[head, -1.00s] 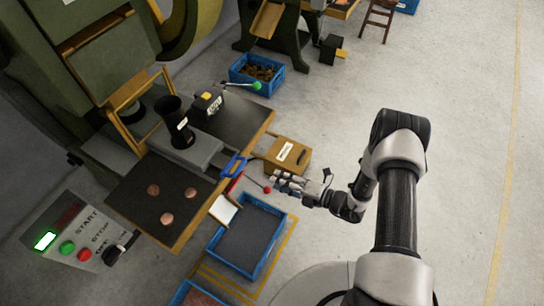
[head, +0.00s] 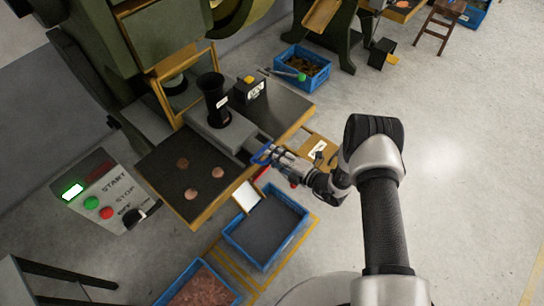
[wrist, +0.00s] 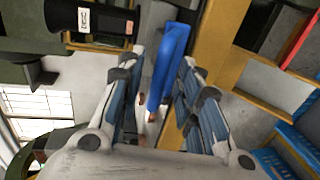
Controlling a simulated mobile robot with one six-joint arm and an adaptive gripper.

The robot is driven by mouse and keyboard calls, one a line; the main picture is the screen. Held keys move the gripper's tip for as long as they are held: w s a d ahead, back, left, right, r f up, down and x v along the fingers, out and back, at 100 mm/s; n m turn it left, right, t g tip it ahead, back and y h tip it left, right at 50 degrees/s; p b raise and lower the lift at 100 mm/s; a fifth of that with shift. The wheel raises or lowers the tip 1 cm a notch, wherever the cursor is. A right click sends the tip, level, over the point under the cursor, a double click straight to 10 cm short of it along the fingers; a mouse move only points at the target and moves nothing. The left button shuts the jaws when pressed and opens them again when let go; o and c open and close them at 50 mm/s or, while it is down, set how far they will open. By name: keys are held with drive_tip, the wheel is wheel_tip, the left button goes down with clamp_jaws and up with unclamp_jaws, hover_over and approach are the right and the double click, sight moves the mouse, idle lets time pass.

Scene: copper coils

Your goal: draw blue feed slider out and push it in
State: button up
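The blue feed slider handle (head: 262,153) is a loop at the front end of the grey slide (head: 228,132) on the press table. My gripper (head: 274,154) is at the handle, coming from the right. In the wrist view the blue handle (wrist: 172,60) stands between the two fingers of my gripper (wrist: 160,82). The fingers are apart, with gaps visible beside the handle, so it is not clamped. A black funnel (head: 213,97) stands on the slide and also shows in the wrist view (wrist: 90,20).
Several copper discs (head: 190,180) lie on the dark table (head: 165,170) left of the slide. A white chute (head: 247,196) and a blue crate (head: 265,232) are below the table edge. A yellow-brown box (head: 322,145) is behind my gripper. A control panel (head: 105,195) is at left.

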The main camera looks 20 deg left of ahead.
drive_tip(key=shift+x, duration=0.8)
drive_tip(key=shift+c, duration=0.2)
clamp_jaws()
